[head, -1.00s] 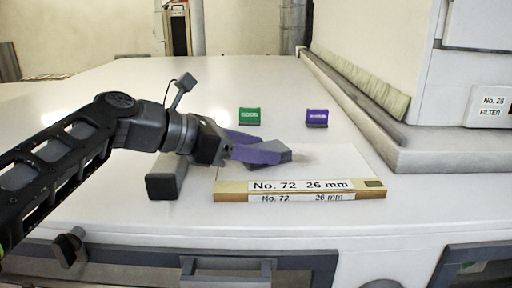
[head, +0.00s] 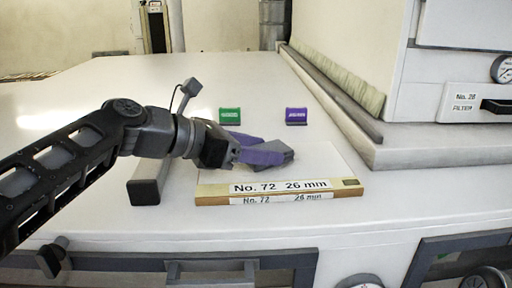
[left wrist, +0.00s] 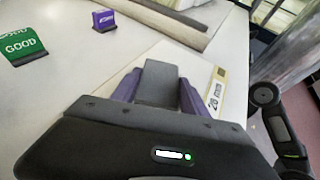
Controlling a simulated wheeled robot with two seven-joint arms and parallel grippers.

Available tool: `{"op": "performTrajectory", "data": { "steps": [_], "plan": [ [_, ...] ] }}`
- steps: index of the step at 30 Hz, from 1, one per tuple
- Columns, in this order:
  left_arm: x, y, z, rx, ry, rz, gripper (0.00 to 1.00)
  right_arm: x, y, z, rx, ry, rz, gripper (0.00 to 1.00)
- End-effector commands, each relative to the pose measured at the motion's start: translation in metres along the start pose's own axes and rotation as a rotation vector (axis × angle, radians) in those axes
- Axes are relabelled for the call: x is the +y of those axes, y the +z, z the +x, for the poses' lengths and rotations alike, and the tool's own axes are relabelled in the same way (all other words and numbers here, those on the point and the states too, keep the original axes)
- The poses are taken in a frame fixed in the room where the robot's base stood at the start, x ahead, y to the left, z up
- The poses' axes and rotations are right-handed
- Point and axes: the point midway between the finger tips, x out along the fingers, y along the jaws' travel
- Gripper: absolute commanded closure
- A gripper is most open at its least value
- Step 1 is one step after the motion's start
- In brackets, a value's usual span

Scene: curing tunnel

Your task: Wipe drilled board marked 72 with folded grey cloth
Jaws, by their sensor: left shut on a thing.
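The board marked No. 72 26 mm (head: 325,170) lies flat on the white table, its label along the front edge. In the left wrist view the cloth (left wrist: 157,84) sits between both fingers, and the board (left wrist: 203,75) shows beyond and to the right. A dark smudge seen earlier beside the cloth is not visible now. My right gripper is not in view.
A green sign (head: 230,115) and a purple sign (head: 296,115) stand behind the board; the green one reads GOOD in the left wrist view (left wrist: 21,46). A raised machine edge (head: 430,150) bounds the right side.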

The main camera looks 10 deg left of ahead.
Motion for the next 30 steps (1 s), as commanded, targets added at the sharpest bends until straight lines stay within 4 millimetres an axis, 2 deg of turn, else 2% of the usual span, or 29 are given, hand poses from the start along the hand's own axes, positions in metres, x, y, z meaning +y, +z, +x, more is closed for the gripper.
{"op": "performTrajectory", "data": {
  "steps": [10,23,30],
  "plan": [
    [-0.013,0.011,0.025,0.001,-0.002,0.001,0.93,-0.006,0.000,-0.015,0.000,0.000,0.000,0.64],
    [-0.014,0.010,0.029,0.001,-0.002,0.000,0.93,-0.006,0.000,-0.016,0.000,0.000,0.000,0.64],
    [-0.022,0.019,0.042,0.002,-0.005,0.000,0.93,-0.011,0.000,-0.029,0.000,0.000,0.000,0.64]
  ]
}}
